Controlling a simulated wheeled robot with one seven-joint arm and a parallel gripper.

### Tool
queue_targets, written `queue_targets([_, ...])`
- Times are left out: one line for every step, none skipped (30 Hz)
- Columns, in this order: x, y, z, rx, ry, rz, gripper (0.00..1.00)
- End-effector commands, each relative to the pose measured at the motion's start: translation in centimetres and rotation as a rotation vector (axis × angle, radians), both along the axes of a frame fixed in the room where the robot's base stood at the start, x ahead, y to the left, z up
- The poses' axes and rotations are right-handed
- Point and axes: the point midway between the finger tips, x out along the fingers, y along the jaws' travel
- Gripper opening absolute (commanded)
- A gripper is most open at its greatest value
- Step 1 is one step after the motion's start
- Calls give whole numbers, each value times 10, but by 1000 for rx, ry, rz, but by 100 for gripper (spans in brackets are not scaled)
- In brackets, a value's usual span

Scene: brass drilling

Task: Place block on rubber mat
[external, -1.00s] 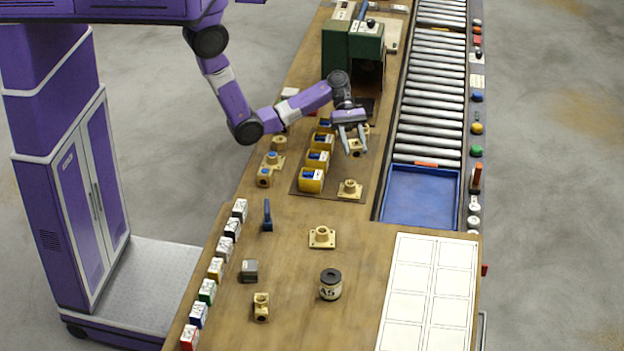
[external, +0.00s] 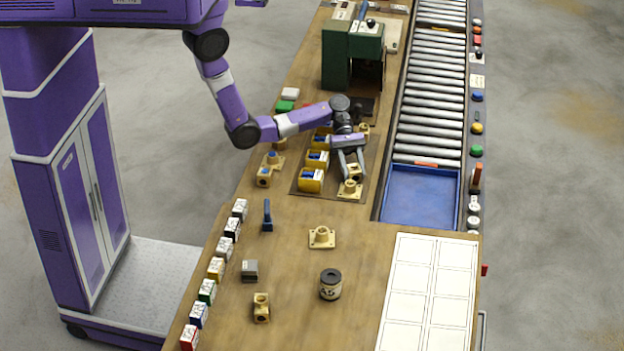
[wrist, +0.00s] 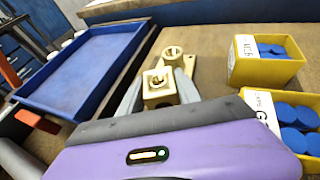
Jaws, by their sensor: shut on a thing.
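My gripper (external: 352,172) is shut on a small brass block (wrist: 160,88), with one finger on each side of it. The block has a round hole in its top and also shows between the fingertips in the external view (external: 354,171). A brown mat (external: 330,192) lies on the bench below and around my gripper. The held block is over its right part; I cannot tell whether it touches the mat. A flanged brass fitting (external: 350,190) stands close by on the mat and shows just beyond the block in the wrist view (wrist: 175,55).
Yellow bins (external: 311,180) with blue pieces stand left of my gripper on the mat. A blue tray (external: 420,195) and roller conveyor lie right. A green machine (external: 350,55) stands behind. Another flanged fitting (external: 321,237) and a labelled jar (external: 330,285) stand on the front bench.

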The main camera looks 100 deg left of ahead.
Motion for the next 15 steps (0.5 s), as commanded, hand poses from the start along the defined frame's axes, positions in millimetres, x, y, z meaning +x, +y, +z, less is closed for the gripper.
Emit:
queue_targets([1,0,1,0,-2,0,0])
queue_targets([1,0,1,-1,-3,0,0])
queue_targets([0,0,1,-1,-2,-1,0])
queue_targets([1,0,0,-1,-2,-1,0])
queue_targets([1,0,-1,-1,-2,-1,0])
queue_targets([0,0,-2,0,0,0,48])
queue_targets([0,0,-2,0,0,0,54])
queue_targets([0,0,-2,0,0,0,59])
queue_targets([0,0,-2,0,0,0,62])
queue_targets([0,0,-2,0,0,0,62])
queue_targets([0,0,-2,0,0,0,62])
queue_targets([0,0,-2,0,0,0,62])
queue_targets([0,0,-2,0,0,0,62])
queue_targets([0,0,-2,0,0,0,62])
queue_targets([0,0,-2,0,0,0,62])
